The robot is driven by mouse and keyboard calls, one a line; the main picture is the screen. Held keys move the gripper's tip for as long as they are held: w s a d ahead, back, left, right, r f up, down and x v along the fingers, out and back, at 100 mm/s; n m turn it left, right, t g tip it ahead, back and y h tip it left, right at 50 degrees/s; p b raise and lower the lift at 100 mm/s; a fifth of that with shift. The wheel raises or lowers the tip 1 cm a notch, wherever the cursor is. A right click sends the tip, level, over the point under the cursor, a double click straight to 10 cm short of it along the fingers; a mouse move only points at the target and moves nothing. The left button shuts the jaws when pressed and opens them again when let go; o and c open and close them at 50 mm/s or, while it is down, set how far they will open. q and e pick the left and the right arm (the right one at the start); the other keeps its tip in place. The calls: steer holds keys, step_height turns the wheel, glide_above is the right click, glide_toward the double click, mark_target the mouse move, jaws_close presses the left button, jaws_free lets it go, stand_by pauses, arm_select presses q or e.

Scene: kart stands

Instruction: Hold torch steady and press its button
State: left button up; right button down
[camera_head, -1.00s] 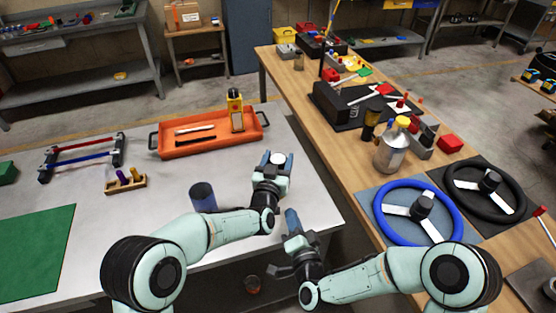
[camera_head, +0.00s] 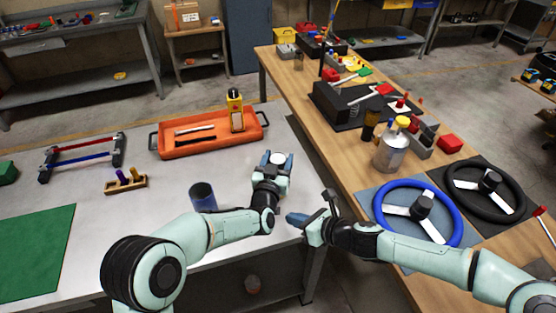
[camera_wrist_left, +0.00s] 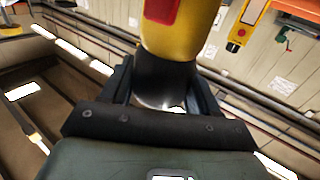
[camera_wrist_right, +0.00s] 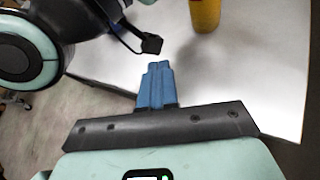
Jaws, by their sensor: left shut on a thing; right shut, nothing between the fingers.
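The torch, yellow with a dark narrower part and a red patch, shows close up in the left wrist view (camera_wrist_left: 178,38). My left gripper (camera_head: 275,160) is shut on its dark part, above the grey table. In the head view only a pale round end shows between the fingers; the rest is hidden. My right gripper (camera_head: 292,218) is shut and empty, below and slightly right of the left one, pointing left. Its blue fingertips show in the right wrist view (camera_wrist_right: 156,82), apart from a yellow cylinder (camera_wrist_right: 205,10) cut off by the frame; I cannot tell if that is the torch.
A blue cylinder (camera_head: 203,197) stands left of my left gripper. An orange tray (camera_head: 165,150) with a yellow device (camera_head: 236,112) lies farther back. A wooden bench (camera_head: 345,180) with steering wheels stands to the right, across a gap.

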steer(key=shift+w+a+r, duration=0.15)
steer(key=shift+w+a, duration=0.1)
steer(key=shift+w, duration=0.2)
steer(key=shift+w+a, duration=0.3)
steer(key=shift+w, duration=0.95)
steer(key=shift+w+a, duration=0.25)
steer(key=shift+w, duration=1)
steer(key=shift+w+a, duration=0.3)
steer(key=shift+w, duration=0.95)
steer(key=shift+w+a, duration=0.15)
steer(key=shift+w, duration=0.45)
arm_select(q)
steer(key=shift+d, duration=0.1)
arm_select(e)
steer(key=shift+s, duration=0.65)
steer(key=shift+s+d, duration=0.1)
steer(key=shift+d, duration=0.1)
